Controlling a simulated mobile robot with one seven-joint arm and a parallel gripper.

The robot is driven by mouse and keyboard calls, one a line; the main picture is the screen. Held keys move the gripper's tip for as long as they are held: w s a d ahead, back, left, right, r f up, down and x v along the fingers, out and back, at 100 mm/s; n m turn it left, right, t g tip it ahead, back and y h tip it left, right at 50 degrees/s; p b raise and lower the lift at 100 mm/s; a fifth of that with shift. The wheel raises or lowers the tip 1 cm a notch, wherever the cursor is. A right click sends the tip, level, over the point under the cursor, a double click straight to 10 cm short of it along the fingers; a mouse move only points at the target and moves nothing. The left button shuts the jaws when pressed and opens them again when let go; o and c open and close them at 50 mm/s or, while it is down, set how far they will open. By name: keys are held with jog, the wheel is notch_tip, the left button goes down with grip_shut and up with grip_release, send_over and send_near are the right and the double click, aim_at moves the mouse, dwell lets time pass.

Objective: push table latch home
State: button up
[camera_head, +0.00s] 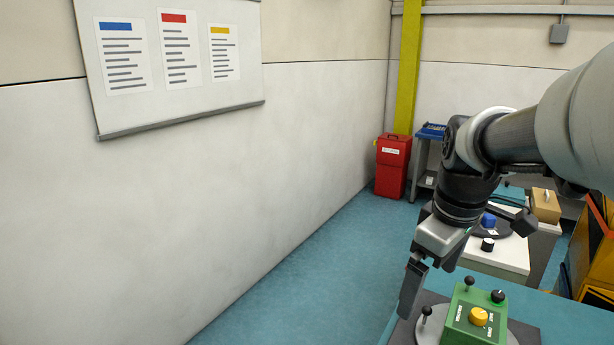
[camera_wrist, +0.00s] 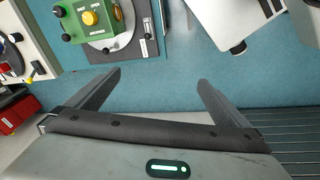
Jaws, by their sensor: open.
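No part is plainly marked as the table latch, so I cannot tell which one it is. A green control box (camera_head: 455,335) with a yellow knob (camera_head: 478,316), a black knob (camera_head: 498,296) and a black-tipped lever (camera_head: 469,284) sits on a round grey plate. A small black-knobbed lever (camera_head: 426,312) stands at its left. In the wrist view the green box (camera_wrist: 88,35) is at the upper left, with the grey plate (camera_wrist: 122,36) around it on a dark mat. My gripper (camera_head: 428,284) is open and empty, above and beside the box; its fingers (camera_wrist: 158,82) are spread wide and touch nothing.
A white table (camera_head: 505,255) behind carries a blue block (camera_head: 488,220) on a dark disc and a black knob. A tan box (camera_head: 546,205), a red bin (camera_head: 392,165) and orange-black equipment stand further back. The wall is at left; the teal floor beside it is clear.

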jog(key=s+a+m+t, duration=0.3)
jog(key=s+a+m, duration=0.4)
jog(key=s, duration=0.4)
jog(key=shift+s+a+r+m, duration=0.15)
jog(key=shift+a+r+m, duration=0.25)
jog(key=shift+a, duration=0.15)
